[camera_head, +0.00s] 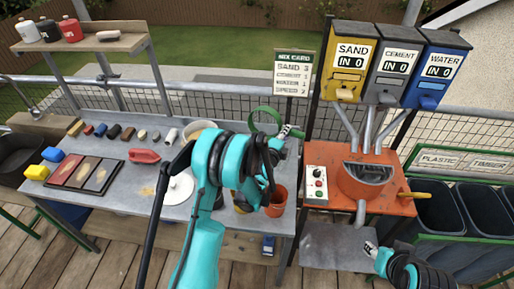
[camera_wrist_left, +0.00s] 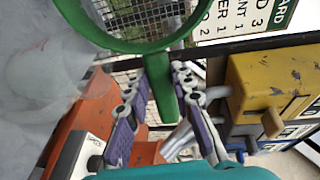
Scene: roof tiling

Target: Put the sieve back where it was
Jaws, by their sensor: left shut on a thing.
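The green sieve (camera_head: 266,109) is up off the bench, at the bench's right end in front of the mix card. In the left wrist view the sieve's green rim and mesh (camera_wrist_left: 140,46) fill the top, with its handle pointing down between the fingers. My left gripper (camera_head: 289,131) is shut on that handle; its purple-padded fingers (camera_wrist_left: 152,108) lie on either side of it. My right gripper (camera_head: 370,248) is at the lower right, below the orange mixer table, and looks empty; its finger opening is too small to judge.
The grey bench (camera_head: 120,205) holds blocks, sample trays, a red-handled tool (camera_head: 144,155) and a pale bucket (camera_head: 200,131). An orange pot (camera_head: 277,203) stands near its right edge. The mixer (camera_head: 366,180), hoppers (camera_head: 350,55) and mix card (camera_head: 293,72) stand to the right.

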